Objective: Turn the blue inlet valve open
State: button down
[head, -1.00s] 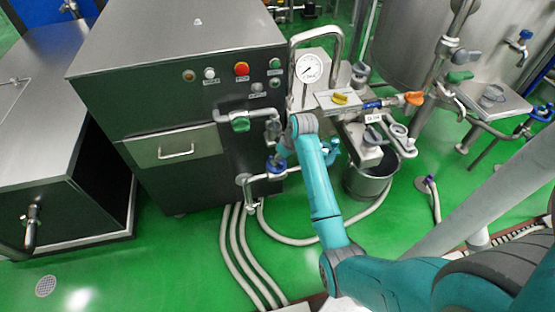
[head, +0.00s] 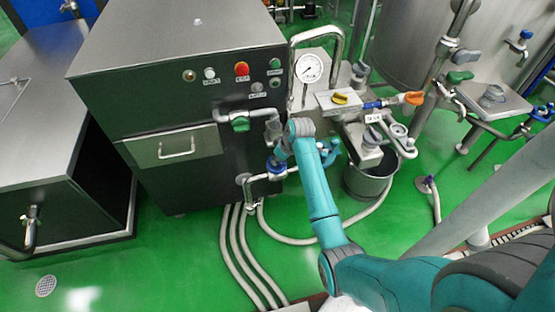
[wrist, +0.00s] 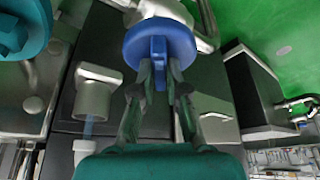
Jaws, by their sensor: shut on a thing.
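The blue inlet valve (head: 276,167) sits on the pipe low on the front of the dark steel cabinet. In the wrist view its round blue knob (wrist: 151,37) shows large, with a raised bar that stands upright in the picture. My gripper (wrist: 160,76) is shut on this bar, one finger on each side. In the head view my wrist and forearm come in from the right front, and they hide most of the fingers. How far the valve is turned cannot be told.
A green-handled valve (head: 240,124) is on the pipe just above. A pressure gauge (head: 309,68), a yellow knob (head: 340,98) and an orange handle (head: 413,98) are to the right. A steel bucket (head: 369,184) stands beside my arm. Pale hoses (head: 243,255) lie on the green floor.

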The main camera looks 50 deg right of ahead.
jog(key=n+y, duration=0.1)
jog(key=n, duration=0.1)
jog(key=n+y, duration=0.1)
jog(key=n, duration=0.1)
jog(key=shift+d+n+g, duration=0.15)
jog(key=shift+n+g, duration=0.15)
jog(key=shift+n, duration=0.1)
jog(key=n, duration=0.2)
jog(key=n+g+y, duration=0.1)
jog(key=n, duration=0.2)
jog(key=shift+n+g, duration=0.3)
dwell(0.3)
jog(key=c, duration=1.2)
grip_release()
jog(key=shift+w, duration=0.1)
jog(key=shift+d+y, duration=0.1)
jog(key=shift+y, duration=0.2)
